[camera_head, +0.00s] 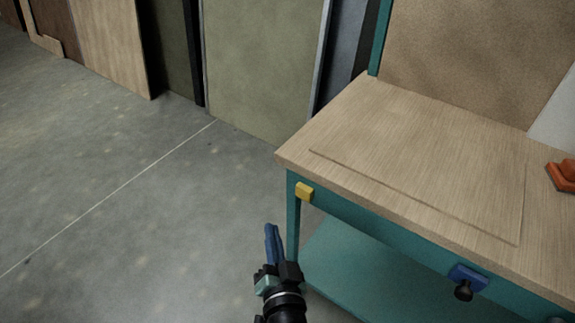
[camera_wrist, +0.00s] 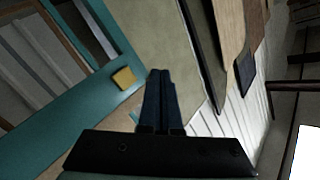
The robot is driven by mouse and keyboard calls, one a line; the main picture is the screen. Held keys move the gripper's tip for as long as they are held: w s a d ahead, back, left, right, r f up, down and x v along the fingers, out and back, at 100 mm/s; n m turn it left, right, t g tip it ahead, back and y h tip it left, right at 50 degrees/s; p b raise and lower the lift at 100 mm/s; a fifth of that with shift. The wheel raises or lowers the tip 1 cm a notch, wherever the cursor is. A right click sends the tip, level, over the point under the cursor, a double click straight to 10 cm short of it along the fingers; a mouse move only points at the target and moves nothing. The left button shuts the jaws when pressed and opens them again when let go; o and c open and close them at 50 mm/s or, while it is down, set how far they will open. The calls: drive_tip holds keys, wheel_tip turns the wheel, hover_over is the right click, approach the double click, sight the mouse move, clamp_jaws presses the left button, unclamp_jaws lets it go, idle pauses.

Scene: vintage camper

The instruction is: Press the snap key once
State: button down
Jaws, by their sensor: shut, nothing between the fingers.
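A small yellow block-like key (camera_head: 304,192) sits on the teal front of the workbench, near its left corner, just under the wooden top. I take it to be the snap key. It also shows in the wrist view (camera_wrist: 124,78), left of my fingertips. My gripper (camera_head: 271,235) is shut, with its blue fingers together and nothing between them. In the head view it is below and left of the yellow key, in front of the bench leg. In the wrist view the fingertips (camera_wrist: 160,73) are apart from the key.
The workbench top (camera_head: 380,150) is wooden, with a teal lower shelf (camera_head: 350,265). A blue part with a black knob (camera_head: 464,287) sits farther right on the front. An orange object (camera_head: 563,175) lies at the right. Panels (camera_head: 262,65) stand behind. The floor (camera_head: 120,190) at left is clear.

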sight(297, 192)
drive_tip(key=shift+a+f, duration=0.2)
drive_tip(key=shift+f, duration=0.05)
drive_tip(key=shift+d, duration=0.1)
drive_tip(key=w+d+b, duration=0.2)
drive_tip(key=w+d, duration=0.3)
drive_tip(key=w, duration=0.2)
idle(0.5)
drive_tip(key=shift+w+b, duration=0.1)
drive_tip(key=shift+b, duration=0.2)
idle(1.6)
drive_tip(key=shift+w+d, duration=0.2)
drive_tip(key=shift+w, duration=0.1)
drive_tip(key=shift+w+d+b, duration=0.35)
drive_tip(key=shift+w+b, duration=0.1)
drive_tip(key=shift+b, duration=0.15)
idle(0.6)
drive_tip(key=shift+s+r, duration=0.1)
drive_tip(key=shift+s, duration=0.05)
idle(0.3)
drive_tip(key=shift+s+a+p, duration=0.35)
drive_tip(key=shift+s+a, duration=0.2)
drive_tip(key=shift+s, duration=0.1)
